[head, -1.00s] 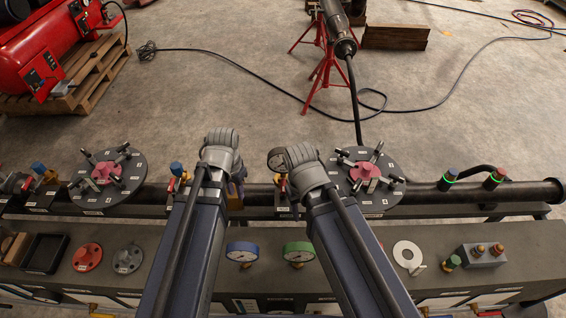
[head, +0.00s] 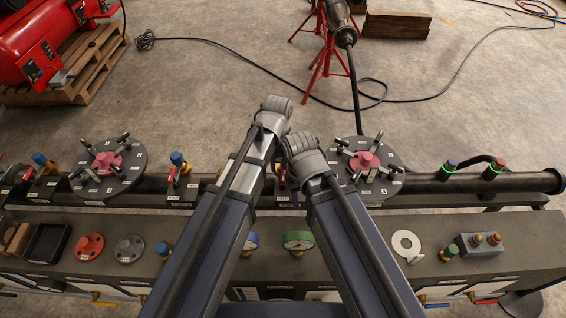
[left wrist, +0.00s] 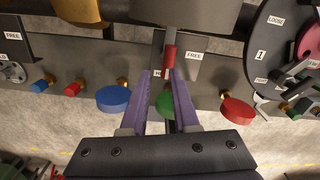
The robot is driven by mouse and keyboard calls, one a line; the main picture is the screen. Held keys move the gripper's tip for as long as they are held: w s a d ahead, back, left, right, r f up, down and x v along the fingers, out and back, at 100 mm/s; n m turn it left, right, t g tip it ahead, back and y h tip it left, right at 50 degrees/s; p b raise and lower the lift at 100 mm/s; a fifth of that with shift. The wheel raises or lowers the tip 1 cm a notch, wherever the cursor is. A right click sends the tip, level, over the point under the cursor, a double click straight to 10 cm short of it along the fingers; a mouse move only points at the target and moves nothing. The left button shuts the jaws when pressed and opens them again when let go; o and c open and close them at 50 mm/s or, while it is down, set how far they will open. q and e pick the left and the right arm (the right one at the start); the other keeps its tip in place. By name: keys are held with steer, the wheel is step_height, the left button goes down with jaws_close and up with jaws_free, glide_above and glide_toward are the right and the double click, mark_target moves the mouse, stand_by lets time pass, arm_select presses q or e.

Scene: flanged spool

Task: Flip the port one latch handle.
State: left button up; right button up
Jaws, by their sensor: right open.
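In the left wrist view a red latch handle (left wrist: 169,61) hangs beside a plate marked FREE (left wrist: 194,57). My left gripper (left wrist: 163,76) is open, its two purple fingers pointing at the handle from either side. I cannot tell whether they touch it or how far beyond the tips it lies. No port number is readable on that plate.
A round disc with a pink hub (head: 366,160) and several clamps stands right of the grippers; a similar disc (head: 108,165) stands left. A blue-capped valve (head: 177,160) is between. A green gauge (head: 298,240) sits on the front bench. The two wrists are very close together.

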mark_target(283, 175)
arm_select(q)
steer(key=m, duration=0.1)
steer(key=d+m, duration=0.1)
steer(key=shift+w+d+m, duration=0.15)
steer(key=shift+d+m, duration=0.05)
steer(key=shift+m, duration=0.1)
step_height(283, 175, down, 8)
steer(key=b, duration=0.8)
steer(key=shift+f, duration=0.1)
steer(key=shift+r+n+p, duration=0.5)
steer(key=shift+r+n, duration=0.1)
steer(key=shift+n, duration=0.1)
steer(key=n, duration=1)
steer(key=shift+n, duration=0.4)
steer(key=n, duration=0.9)
steer(key=shift+n, duration=0.4)
steer(key=shift+m, duration=0.9)
steer(key=shift+r+m, duration=0.15)
steer(key=shift+m, duration=0.25)
step_height(283, 175, up, 7)
steer(key=p, duration=0.7)
